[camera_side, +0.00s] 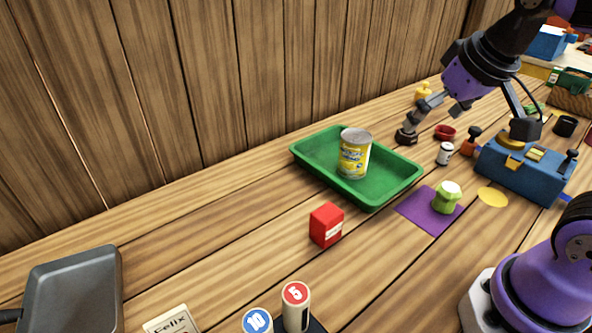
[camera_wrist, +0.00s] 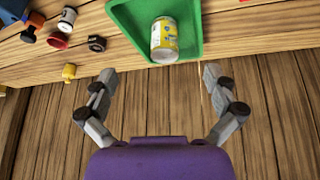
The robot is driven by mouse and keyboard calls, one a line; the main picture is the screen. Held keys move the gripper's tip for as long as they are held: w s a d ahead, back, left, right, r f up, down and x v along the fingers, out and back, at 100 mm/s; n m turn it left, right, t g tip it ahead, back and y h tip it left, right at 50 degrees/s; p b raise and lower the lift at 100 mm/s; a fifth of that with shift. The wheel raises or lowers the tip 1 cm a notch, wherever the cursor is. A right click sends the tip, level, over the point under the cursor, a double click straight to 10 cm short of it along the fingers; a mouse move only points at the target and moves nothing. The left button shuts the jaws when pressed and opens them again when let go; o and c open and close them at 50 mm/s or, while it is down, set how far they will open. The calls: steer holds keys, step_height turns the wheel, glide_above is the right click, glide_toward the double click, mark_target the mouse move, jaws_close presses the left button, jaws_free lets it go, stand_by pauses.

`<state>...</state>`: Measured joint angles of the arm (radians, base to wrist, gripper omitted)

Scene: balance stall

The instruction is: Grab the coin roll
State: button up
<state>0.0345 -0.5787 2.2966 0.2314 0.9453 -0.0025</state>
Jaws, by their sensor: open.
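Two upright cylinders with numbered tops stand at the bottom edge of the side view and look like coin rolls. I cannot tell which one the task names. My gripper (camera_side: 465,132) is open and empty at the upper right, far from both. In the wrist view my gripper (camera_wrist: 160,78) has its fingers spread wide. Neither numbered cylinder is visible there.
A green tray (camera_side: 384,191) holds a yellow can (camera_side: 354,154). A red box (camera_side: 326,225), a purple mat (camera_side: 419,208) with a green-and-white jar (camera_side: 447,197), a blue toolbox (camera_side: 516,176) and a grey pan (camera_side: 72,290) lie around. A wooden wall (camera_side: 200,80) runs behind.

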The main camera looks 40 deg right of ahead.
steer(key=s+a+f+n, duration=0.1)
steer(key=a+f+n+y, duration=0.1)
steer(key=a, duration=0.1)
steer(key=s+a, duration=0.1)
steer(key=shift+s+a+f+n+y, duration=0.3)
steer(key=shift+f+n+y, duration=0.1)
steer(key=c, duration=0.5)
steer(key=m+g, duration=0.5)
glide_above(448, 145)
steer(key=f, duration=0.8)
steer(key=shift+s+d+f, duration=0.1)
steer(key=shift+s+f, duration=0.15)
steer(key=shift+f, duration=0.05)
steer(key=shift+w+a+f, duration=0.1)
steer(key=shift+f, duration=1.45)
steer(key=shift+w+a+f, duration=0.1)
steer(key=shift+f, duration=1.45)
